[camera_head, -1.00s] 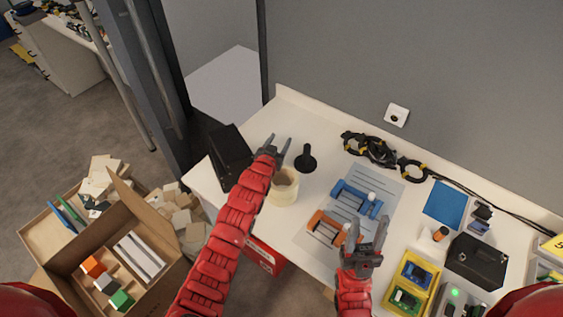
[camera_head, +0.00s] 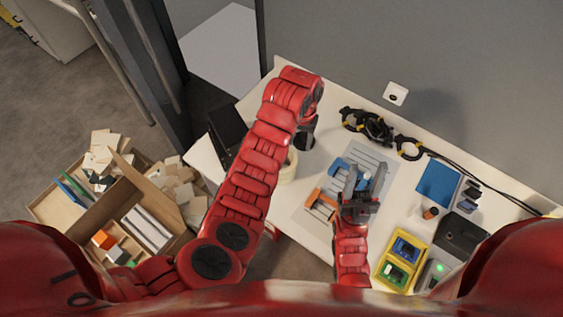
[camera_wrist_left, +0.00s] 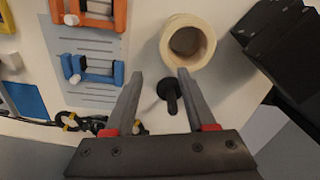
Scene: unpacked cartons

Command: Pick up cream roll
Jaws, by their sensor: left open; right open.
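The cream roll (camera_wrist_left: 166,45) stands on the white table in the left wrist view, its round hole facing the camera. In the head view only a sliver of the roll (camera_head: 290,168) shows, behind my left arm. My left gripper (camera_wrist_left: 160,72) is open and empty. In the wrist view its right fingertip appears near the roll's lower edge, and the roll is not between the fingers. My right gripper (camera_head: 364,176) is open and empty over the grey sheet with the blue and orange parts.
A black peg-like object (camera_wrist_left: 171,96) stands beside the roll. A black box (camera_head: 228,132) is at the table's left end. Blue (camera_head: 350,168) and orange (camera_head: 321,204) parts lie on the sheet. Coiled cables (camera_head: 368,125) lie near the wall. Open cartons stand on the floor at left.

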